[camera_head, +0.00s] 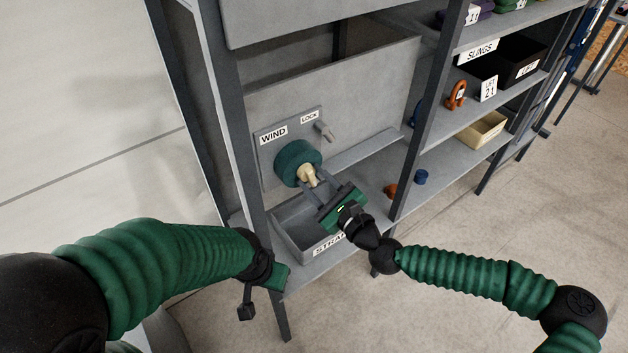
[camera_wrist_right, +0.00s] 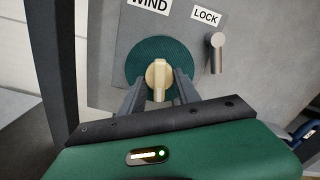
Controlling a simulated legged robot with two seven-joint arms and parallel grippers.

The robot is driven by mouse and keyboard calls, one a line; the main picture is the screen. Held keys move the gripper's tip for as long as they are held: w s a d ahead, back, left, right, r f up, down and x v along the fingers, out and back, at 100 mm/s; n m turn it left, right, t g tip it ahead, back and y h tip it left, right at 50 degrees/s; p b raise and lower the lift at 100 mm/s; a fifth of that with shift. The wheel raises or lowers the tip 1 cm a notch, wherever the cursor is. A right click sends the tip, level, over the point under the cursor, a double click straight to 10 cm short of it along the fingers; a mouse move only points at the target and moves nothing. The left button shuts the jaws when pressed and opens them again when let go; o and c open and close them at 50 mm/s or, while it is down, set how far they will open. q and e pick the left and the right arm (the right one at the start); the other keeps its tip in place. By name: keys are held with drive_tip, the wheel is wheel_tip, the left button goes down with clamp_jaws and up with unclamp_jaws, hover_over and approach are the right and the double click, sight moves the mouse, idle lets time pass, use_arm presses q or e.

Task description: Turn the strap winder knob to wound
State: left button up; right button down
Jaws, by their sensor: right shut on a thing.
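The strap winder is a dark green round drum (camera_head: 293,158) on a grey plate (camera_head: 264,160) labelled WIND and LOCK. A cream knob (camera_head: 306,172) sits at the drum's centre; it also shows in the right wrist view (camera_wrist_right: 158,79), with its bar pointing roughly up and down. My right gripper (camera_head: 314,183) is shut on the knob, one finger on each side. A small grey lock lever (camera_head: 325,131) stands right of the drum, under the LOCK label. My left gripper (camera_head: 275,278) is low at the rack's front left post, away from the winder; its fingers do not show clearly.
A grey bin (camera_head: 290,241) labelled STRAP stands below the winder. A dark rack post (camera_head: 428,110) rises to the right. Shelves beyond hold an orange shackle (camera_head: 456,95), black boxes and a cream tray (camera_head: 482,131). The floor in front is clear.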

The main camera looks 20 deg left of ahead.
drive_tip(key=shift+s+f, duration=0.1)
drive_tip(key=shift+f, duration=0.3)
drive_tip(key=c, duration=1.1)
unclamp_jaws()
drive_tip(key=shift+c, duration=0.2)
drive_tip(key=shift+o, duration=1.3)
drive_tip(key=shift+r, duration=0.15)
drive_tip(key=shift+d+r, duration=0.1)
drive_tip(key=b+v, duration=0.2)
drive_tip(key=v, duration=1.4)
drive_tip(key=shift+s+d, duration=0.15)
drive_tip(key=shift+d, duration=0.15)
